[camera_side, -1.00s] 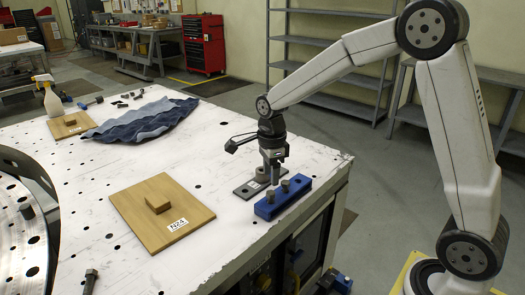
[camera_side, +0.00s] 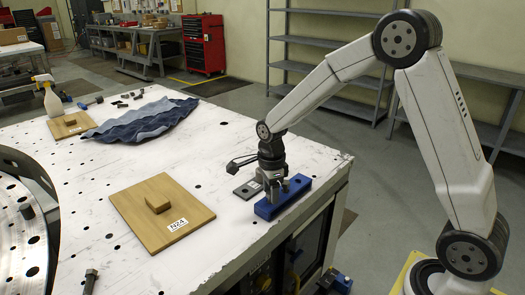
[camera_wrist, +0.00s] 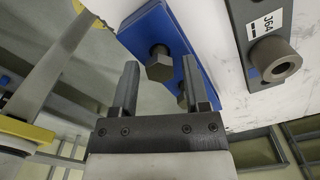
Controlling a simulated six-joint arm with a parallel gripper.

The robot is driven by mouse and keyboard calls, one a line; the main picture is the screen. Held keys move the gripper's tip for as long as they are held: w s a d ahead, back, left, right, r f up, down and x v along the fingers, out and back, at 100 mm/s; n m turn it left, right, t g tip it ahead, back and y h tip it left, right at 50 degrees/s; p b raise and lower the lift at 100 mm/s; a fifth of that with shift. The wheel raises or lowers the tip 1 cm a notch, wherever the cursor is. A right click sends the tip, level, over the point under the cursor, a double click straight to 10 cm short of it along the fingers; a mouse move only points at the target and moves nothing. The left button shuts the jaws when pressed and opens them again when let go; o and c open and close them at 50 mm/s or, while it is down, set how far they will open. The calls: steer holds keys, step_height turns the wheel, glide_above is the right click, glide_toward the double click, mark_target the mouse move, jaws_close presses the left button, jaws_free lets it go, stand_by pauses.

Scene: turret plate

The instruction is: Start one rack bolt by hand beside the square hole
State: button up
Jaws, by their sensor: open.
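The blue bolt rack (camera_side: 292,200) lies near the table's right edge. In the wrist view, the rack (camera_wrist: 143,22) holds a dark hex-headed bolt (camera_wrist: 158,68), with a second bolt (camera_wrist: 183,98) partly hidden behind a finger. My gripper (camera_side: 275,194) is low over the rack in the side view. In the wrist view, my gripper (camera_wrist: 161,64) is open, the nearer bolt head showing between its fingertips; I cannot tell whether they touch it. The round metal turret plate (camera_side: 18,256) with several holes is cut off at the left. I cannot make out a square hole in it.
A dark plate labelled J64 (camera_wrist: 248,12) with a round collar (camera_wrist: 276,62) lies beside the rack. A dark bolt (camera_side: 90,278) stands at the front left. A blue cloth (camera_side: 140,122) lies behind.

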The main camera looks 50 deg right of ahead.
steer(key=shift+c, duration=0.2)
jaws_close()
steer(key=shift+r, duration=0.15)
steer(key=shift+r, duration=2.1)
steer(key=w+r, duration=0.2)
steer(key=w, duration=0.8)
steer(key=shift+w+d, duration=0.25)
steer(key=shift+d, duration=0.2)
